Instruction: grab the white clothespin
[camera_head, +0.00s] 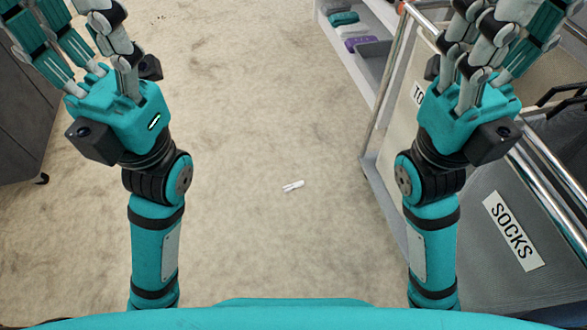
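A small white clothespin (293,186) lies on the beige floor, near the middle of the camera_head view. Nothing touches it. My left gripper (75,28) is raised at the top left, well apart from the clothespin, with its fingers spread and nothing seen between them. My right gripper (492,28) is raised at the top right, also well apart from the clothespin. Its fingers look spread and empty. The fingertips of both grippers run out of the top of the picture.
A grey cart (470,215) with metal rails and a "SOCKS" label (513,231) stands at the right. Behind it, a white shelf (347,64) holds folded cloths. A dark cabinet (22,110) on casters stands at the left. The floor (260,110) between is clear.

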